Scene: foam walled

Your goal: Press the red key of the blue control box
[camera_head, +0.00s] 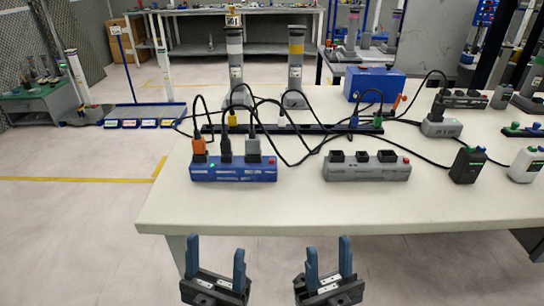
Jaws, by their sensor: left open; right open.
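A long blue box (234,174) lies near the front edge of the table, left of centre. A small red key (271,161) sits at the right end of its top, beside a row of orange, black and grey plugs (226,147). A green light shows on its top. My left gripper (216,262) is open and empty, in front of the table edge and below the blue box in the picture. My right gripper (328,262) is open and empty, also in front of the edge, further right. Neither gripper touches anything.
A grey box (367,173) with black sockets and its own red key (406,161) stands to the right. Black cables loop behind both boxes. The table's front strip (300,205) is clear.

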